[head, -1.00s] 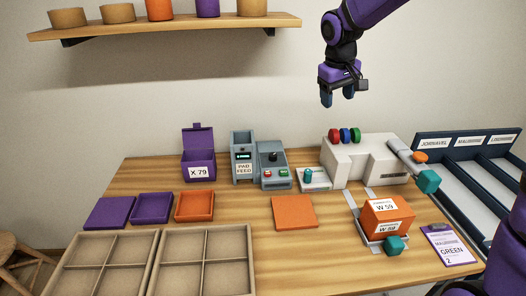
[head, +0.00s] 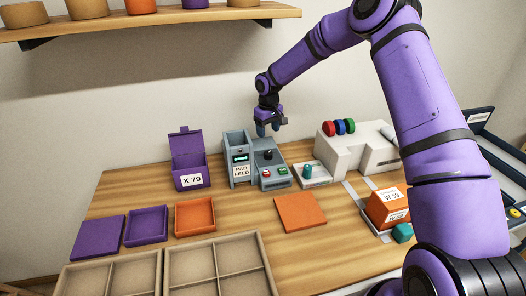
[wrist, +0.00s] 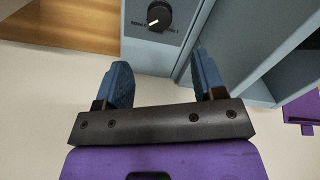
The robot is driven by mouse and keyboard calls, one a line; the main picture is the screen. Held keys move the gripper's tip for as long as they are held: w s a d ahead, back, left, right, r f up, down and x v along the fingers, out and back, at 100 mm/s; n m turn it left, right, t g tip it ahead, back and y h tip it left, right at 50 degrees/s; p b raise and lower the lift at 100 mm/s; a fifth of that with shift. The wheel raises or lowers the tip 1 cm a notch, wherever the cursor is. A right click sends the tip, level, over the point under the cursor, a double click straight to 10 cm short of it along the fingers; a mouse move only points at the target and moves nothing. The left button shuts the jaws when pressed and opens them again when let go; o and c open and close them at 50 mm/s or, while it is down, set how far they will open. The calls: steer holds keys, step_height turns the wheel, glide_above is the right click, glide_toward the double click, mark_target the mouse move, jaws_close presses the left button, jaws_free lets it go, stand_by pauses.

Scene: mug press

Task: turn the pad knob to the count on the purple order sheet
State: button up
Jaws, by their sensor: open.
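The pad feed (head: 228,172) is a grey-blue machine at the back of the table, with a small display and a "PAD FEED" label. Its black knob (head: 268,155) stands on the panel to the right, above a red and a green button. In the wrist view the round knob (wrist: 159,15) shows at the top edge, with a white mark towards the lower left; its printed text is too small to read. My gripper (head: 268,130) is open and empty, above and behind the knob, not touching it. The purple order sheet is not visible now.
A purple box marked X 79 (head: 190,172) stands left of the feed. A white press (head: 350,150) with coloured discs stands to the right. An orange pad (head: 300,212) and an orange W 59 box (head: 387,212) are in front. My arm covers the right side.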

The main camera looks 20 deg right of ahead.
mark_target(268, 153)
step_height(268, 153, down, 11)
steer(key=shift+r, duration=0.15)
stand_by(0.4)
steer(key=c, duration=0.9)
steer(key=n, duration=0.5)
steer(key=shift+n, duration=2.3)
